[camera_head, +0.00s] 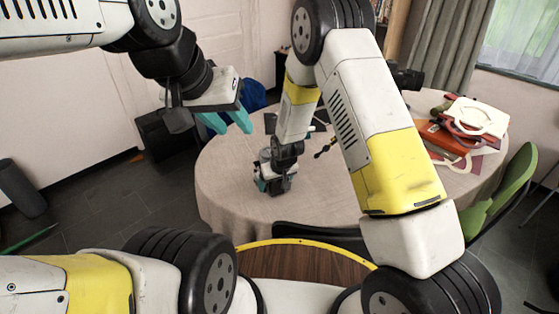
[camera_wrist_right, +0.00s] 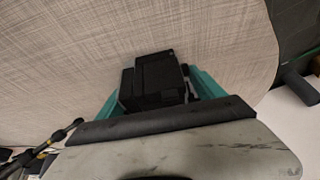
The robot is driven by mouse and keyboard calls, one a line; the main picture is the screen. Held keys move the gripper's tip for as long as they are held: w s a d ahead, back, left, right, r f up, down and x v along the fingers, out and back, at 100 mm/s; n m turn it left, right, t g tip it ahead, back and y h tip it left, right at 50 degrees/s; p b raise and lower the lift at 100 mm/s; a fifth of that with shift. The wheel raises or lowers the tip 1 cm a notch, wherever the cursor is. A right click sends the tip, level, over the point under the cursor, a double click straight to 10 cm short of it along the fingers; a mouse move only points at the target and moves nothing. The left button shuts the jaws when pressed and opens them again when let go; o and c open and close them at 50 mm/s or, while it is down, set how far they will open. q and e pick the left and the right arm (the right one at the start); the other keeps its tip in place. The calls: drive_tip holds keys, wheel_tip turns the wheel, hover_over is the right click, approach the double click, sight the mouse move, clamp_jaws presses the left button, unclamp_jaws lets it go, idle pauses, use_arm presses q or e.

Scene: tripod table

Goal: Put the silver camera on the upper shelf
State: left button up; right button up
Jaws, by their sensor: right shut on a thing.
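My right gripper (camera_head: 274,183) is low at the near left part of the round table and is shut on a small boxy camera. In the right wrist view the camera (camera_wrist_right: 160,80) is a dark block between the teal fingers of the gripper (camera_wrist_right: 158,95). A little grey shows on its upper side in the head view (camera_head: 265,155), but I cannot clearly make out a silver face. My left gripper (camera_head: 229,122) is open and empty, raised left of the table. I cannot make out an upper shelf for certain.
The round table (camera_head: 225,185) has a beige cloth. A black camera (camera_head: 405,76) stands at its back; books and papers (camera_head: 465,130) lie at right. A thin black rod with yellow (camera_wrist_right: 45,145) lies near the right gripper. A green chair (camera_head: 510,190) stands at right.

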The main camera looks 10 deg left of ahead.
drive_tip(key=shift+w+f, duration=0.1)
drive_tip(key=shift+f, duration=0.05)
drive_tip(key=shift+f, duration=0.25)
drive_tip(key=o, duration=1.9)
drive_tip(key=shift+o, duration=0.9)
